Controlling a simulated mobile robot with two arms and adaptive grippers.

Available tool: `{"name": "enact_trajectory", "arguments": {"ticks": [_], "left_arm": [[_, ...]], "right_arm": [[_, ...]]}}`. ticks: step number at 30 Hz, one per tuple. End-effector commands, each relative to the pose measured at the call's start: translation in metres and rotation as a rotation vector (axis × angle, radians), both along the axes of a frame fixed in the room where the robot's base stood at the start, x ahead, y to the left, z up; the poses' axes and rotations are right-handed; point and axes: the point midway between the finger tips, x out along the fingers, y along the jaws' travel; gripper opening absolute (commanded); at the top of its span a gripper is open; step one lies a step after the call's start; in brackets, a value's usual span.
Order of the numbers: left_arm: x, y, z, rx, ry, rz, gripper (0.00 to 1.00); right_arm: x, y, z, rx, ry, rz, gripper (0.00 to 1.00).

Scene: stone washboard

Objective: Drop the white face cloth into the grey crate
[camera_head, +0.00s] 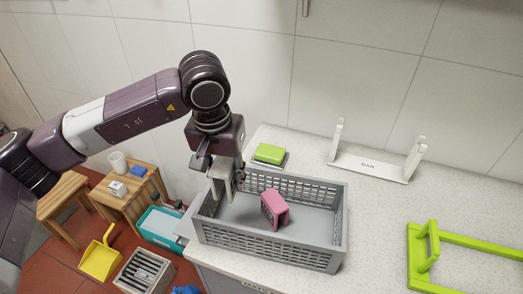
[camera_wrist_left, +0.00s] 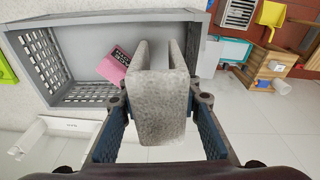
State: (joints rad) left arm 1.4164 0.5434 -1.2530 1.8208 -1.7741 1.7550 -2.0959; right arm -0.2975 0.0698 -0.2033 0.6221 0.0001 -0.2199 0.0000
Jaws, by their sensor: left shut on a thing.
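My left gripper (camera_head: 226,180) is shut on the white face cloth (camera_head: 221,185), which looks pale grey and hangs folded over at the left end of the grey crate (camera_head: 342,225). In the left wrist view the cloth (camera_wrist_left: 160,105) hangs between the two fingers and covers part of the crate (camera_wrist_left: 85,93). Its lower edge appears to be near the crate's rim height; the exact gap cannot be told. A pink item (camera_head: 275,208) with a dark face lies inside the crate; it also shows in the left wrist view (camera_wrist_left: 114,65). My right gripper is not in view.
A green block (camera_head: 269,153) on a small dish sits behind the crate. A white rack (camera_head: 370,168) stands near the wall, and a lime green frame (camera_head: 425,255) lies at right. Stools, a teal bin (camera_head: 160,228) and a yellow dustpan (camera_head: 99,260) are on the left below.

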Motion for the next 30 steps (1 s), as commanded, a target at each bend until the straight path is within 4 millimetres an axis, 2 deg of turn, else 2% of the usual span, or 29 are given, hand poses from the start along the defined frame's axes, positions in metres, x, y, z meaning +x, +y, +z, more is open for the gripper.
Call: {"name": "enact_trajectory", "arguments": {"ticks": [1,3,6,9,14,19,30], "left_arm": [[0.008,-0.022,0.008,-0.002,0.007,-0.031,0.07],[0.018,-0.044,0.01,-0.001,0.011,-0.063,0.07],[0.028,-0.069,0.01,0.003,0.016,-0.1,0.07],[0.032,-0.085,0.008,0.008,0.023,-0.125,0.07],[0.035,-0.096,0.003,0.01,0.027,-0.141,0.07],[0.034,-0.096,-0.015,0.011,0.029,-0.143,0.07],[0.034,-0.096,-0.051,0.01,0.027,-0.142,0.07]], "right_arm": [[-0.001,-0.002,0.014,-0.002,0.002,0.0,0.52],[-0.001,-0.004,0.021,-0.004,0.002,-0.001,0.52],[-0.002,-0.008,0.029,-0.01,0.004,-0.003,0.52],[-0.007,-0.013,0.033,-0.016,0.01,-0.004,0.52],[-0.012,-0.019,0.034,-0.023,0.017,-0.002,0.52],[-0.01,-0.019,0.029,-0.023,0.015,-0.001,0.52],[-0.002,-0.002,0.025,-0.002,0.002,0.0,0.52]]}}
